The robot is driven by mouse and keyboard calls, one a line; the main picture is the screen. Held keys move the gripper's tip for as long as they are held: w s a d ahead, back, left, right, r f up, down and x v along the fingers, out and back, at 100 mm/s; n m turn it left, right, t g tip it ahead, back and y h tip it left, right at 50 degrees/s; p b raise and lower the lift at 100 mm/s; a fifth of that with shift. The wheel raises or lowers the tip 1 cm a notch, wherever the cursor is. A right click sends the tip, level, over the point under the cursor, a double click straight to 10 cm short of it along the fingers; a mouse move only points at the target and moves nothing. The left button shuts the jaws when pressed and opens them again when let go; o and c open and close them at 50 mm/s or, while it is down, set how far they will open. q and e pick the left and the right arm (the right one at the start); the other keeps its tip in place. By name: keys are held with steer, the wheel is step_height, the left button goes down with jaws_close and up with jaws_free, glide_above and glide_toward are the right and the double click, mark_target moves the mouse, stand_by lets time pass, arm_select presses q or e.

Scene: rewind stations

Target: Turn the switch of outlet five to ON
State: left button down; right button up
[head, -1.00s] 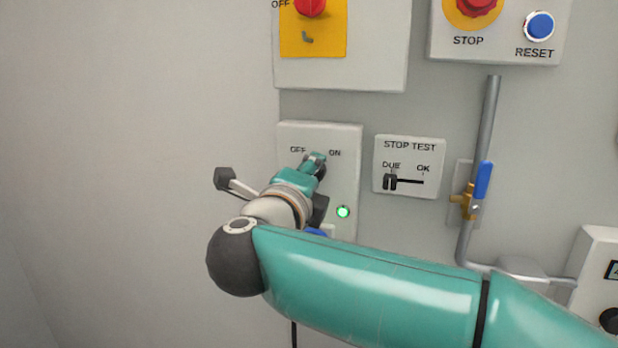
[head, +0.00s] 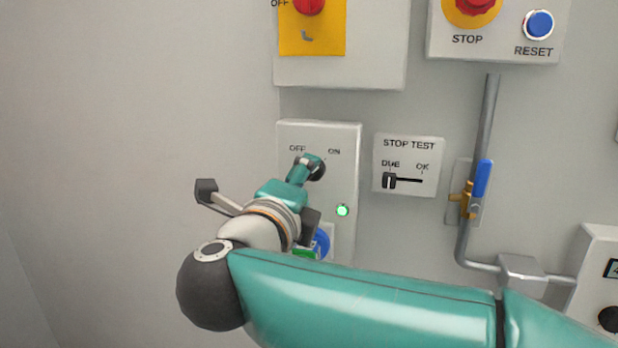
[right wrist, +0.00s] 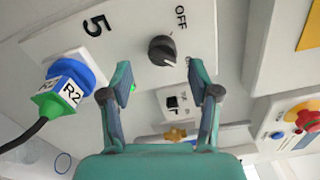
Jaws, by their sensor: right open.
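The switch of outlet five is a round black knob (right wrist: 162,50) on a light grey box (head: 346,142) marked OFF and ON. In the right wrist view its pale mark points to the lower right, away from the OFF label; the ON label is hidden behind a finger. A green lamp (head: 342,211) on the box is lit. My right gripper (head: 305,170) is in front of the knob and partly covers it. In the right wrist view its fingers (right wrist: 162,82) are open, spread apart with nothing between them, short of the knob. My left gripper is not in view.
A blue and green plug (right wrist: 66,88) marked R2, with a black cable, sits in the box's socket. A stop test slider (head: 390,181) stands at DUE to the right. A blue-handled valve (head: 482,182) is on a pipe. The wall at the left is bare.

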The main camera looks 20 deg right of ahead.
steer(key=v, duration=0.7)
steer(key=shift+s+a, duration=0.25)
steer(key=shift+s, duration=0.1)
steer(key=shift+f, duration=0.1)
